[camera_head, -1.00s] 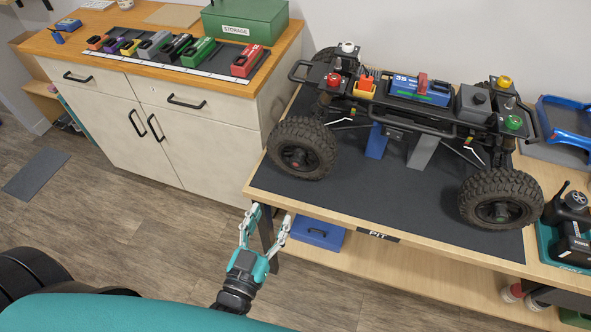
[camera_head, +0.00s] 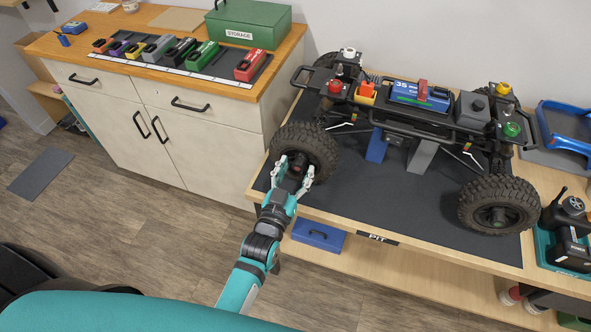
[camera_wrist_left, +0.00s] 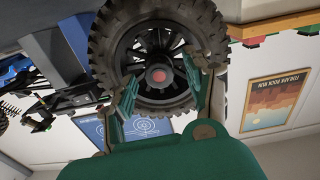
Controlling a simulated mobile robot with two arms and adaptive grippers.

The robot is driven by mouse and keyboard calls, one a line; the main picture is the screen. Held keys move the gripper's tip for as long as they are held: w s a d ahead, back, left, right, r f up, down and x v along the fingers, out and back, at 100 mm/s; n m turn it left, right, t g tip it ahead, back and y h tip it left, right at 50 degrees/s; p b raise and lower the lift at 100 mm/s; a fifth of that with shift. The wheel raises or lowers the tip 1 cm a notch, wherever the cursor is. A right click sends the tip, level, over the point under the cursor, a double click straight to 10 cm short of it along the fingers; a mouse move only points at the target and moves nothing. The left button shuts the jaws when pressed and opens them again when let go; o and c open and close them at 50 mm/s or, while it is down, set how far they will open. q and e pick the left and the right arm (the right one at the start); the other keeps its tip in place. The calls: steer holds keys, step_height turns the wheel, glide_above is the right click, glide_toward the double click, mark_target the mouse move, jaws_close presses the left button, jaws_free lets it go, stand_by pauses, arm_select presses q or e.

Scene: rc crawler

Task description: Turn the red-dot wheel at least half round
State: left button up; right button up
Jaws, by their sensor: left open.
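The red-dot wheel (camera_head: 309,147) is the front left black tire on the crawler (camera_head: 400,100), which stands raised on blocks on the bench. In the left wrist view the wheel (camera_wrist_left: 110,50) fills the top, with its red hub dot (camera_wrist_left: 158,76) near the middle. My left gripper (camera_head: 297,172) is open in front of this wheel. In the wrist view its fingers (camera_wrist_left: 160,88) sit to either side of the hub, over the rim; I cannot tell whether they touch it. The green-dot wheel (camera_head: 499,204) is at the right. My right gripper is out of view.
The dark mat (camera_head: 390,195) covers the bench (camera_head: 440,245), and its front part is clear. A blue box (camera_head: 318,234) sits on the shelf below. A wooden-topped cabinet (camera_head: 200,140) with colored packs stands at the left. A teal tray (camera_head: 545,243) is at the right.

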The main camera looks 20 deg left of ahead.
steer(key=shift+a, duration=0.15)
arm_select(q)
steer(key=shift+c, duration=1.3)
jaws_close()
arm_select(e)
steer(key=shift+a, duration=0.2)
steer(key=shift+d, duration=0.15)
